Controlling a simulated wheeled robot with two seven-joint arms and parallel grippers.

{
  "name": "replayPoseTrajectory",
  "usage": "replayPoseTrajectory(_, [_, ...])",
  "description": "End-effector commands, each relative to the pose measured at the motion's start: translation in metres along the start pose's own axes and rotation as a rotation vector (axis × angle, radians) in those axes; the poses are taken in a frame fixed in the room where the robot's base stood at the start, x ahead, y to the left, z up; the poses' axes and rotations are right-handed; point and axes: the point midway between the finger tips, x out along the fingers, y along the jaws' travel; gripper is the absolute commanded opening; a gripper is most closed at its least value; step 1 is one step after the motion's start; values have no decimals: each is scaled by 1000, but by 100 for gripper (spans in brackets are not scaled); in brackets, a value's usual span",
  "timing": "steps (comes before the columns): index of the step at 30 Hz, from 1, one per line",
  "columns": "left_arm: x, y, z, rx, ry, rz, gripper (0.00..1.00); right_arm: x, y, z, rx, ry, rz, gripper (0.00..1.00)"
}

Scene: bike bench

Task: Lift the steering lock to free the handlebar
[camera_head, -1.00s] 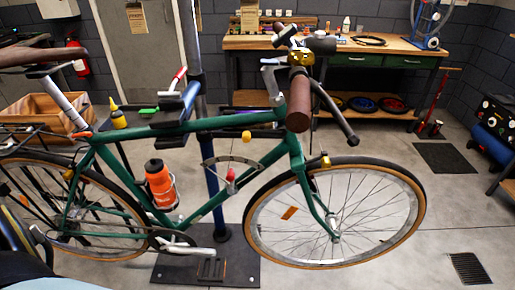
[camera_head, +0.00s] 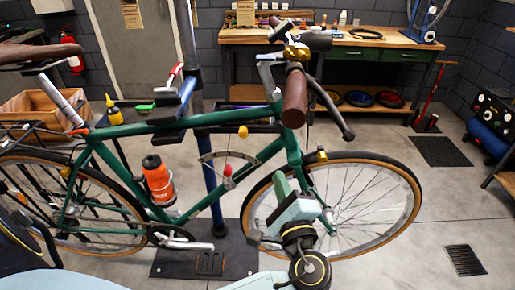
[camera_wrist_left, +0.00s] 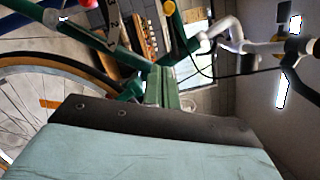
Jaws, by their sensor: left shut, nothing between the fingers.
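The green bike stands on its stand with its front wheel (camera_head: 385,222) to the right. The handlebar shows as a brown grip (camera_head: 294,97) above the front of the frame. A curved metal arc (camera_head: 213,158) with a red knob (camera_head: 228,171) sits below the top tube; it looks like the steering lock, but I cannot be sure. My left gripper (camera_head: 280,183) is shut and empty, in front of the front wheel and fork, right of and slightly below the red knob. In the left wrist view its green fingers (camera_wrist_left: 164,88) are together. My right gripper is not in view.
An orange bottle (camera_head: 159,182) hangs on the frame. The stand's dark base plate (camera_head: 190,262) lies on the floor. A workbench (camera_head: 375,46) stands behind, with a red floor pump (camera_head: 432,95) to its right. Open floor lies right of the front wheel.

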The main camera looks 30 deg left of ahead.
Motion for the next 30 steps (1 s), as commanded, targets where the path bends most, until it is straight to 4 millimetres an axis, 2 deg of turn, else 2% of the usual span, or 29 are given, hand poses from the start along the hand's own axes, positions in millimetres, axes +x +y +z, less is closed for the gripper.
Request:
replayPoseTrajectory(5, [16, -1, 0, 0, -3, -3, 0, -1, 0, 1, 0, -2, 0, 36])
replayPoseTrajectory(18, [104, -1, 3, 1, -2, -2, 0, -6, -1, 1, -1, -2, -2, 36])
replayPoseTrajectory(24, [108, 0, 31, 1, 0, -1, 0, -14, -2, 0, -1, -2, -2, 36])
replayPoseTrajectory(30, [110, 1, 39, 1, 1, 1, 0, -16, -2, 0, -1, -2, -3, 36])
